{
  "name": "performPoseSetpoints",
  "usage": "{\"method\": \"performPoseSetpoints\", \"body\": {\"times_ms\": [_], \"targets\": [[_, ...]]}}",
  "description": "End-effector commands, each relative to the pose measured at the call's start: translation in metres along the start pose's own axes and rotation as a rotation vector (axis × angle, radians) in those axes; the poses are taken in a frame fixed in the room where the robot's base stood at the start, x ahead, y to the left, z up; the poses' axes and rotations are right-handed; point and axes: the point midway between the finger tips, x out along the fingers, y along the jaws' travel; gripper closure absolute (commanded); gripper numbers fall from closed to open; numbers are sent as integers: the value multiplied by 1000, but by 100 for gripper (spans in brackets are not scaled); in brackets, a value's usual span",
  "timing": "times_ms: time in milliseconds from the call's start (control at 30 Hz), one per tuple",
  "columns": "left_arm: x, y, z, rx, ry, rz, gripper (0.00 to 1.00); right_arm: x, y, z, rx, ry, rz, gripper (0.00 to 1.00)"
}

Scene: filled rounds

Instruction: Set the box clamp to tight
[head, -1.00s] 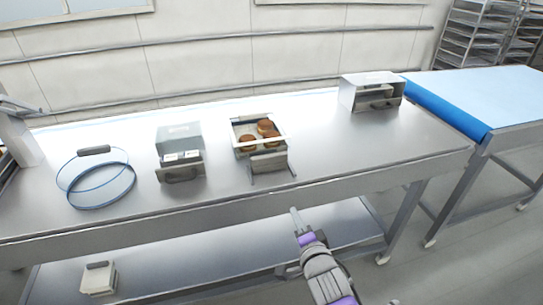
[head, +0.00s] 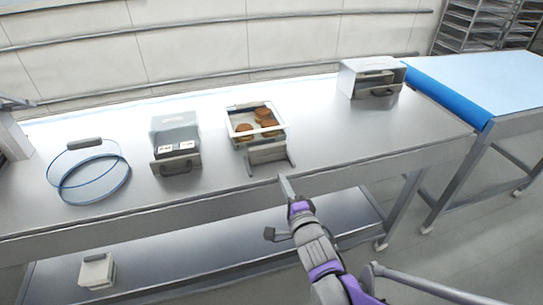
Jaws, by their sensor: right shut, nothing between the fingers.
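An open box (head: 231,128) with a white rim holds several brown rounds, at the middle of the steel table. A grey block with a plate and two side legs (head: 267,153) is at its front. I cannot tell for certain which part is the clamp or how it is set. My right gripper (head: 284,183) is shut and empty. In the picture it overlaps the table's front edge, just below and apart from the box's front legs. My left gripper is not in view.
A grey box with a dark handle (head: 175,134) stands left of the open box, and a blue wire ring (head: 93,181) lies further left. A metal box (head: 371,78) stands at the far right. The table (head: 335,140) right of the open box is clear.

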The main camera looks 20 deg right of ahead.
Motion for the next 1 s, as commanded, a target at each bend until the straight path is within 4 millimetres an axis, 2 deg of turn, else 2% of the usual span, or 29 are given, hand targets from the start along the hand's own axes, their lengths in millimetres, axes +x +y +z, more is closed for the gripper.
{"method": "performPoseSetpoints", "body": {"times_ms": [33, 300, 500, 700, 1000], "targets": [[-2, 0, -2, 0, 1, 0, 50, 12, -1, 0, 1, -1, 0, 100], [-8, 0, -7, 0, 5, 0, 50, 69, -2, 0, -1, 0, -1, 100], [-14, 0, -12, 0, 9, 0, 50, 99, -2, 0, 0, 0, -1, 100], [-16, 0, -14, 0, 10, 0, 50, 111, -1, 0, 0, 0, 0, 100], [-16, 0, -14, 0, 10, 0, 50, 111, 0, 0, -1, 0, 0, 100]]}}
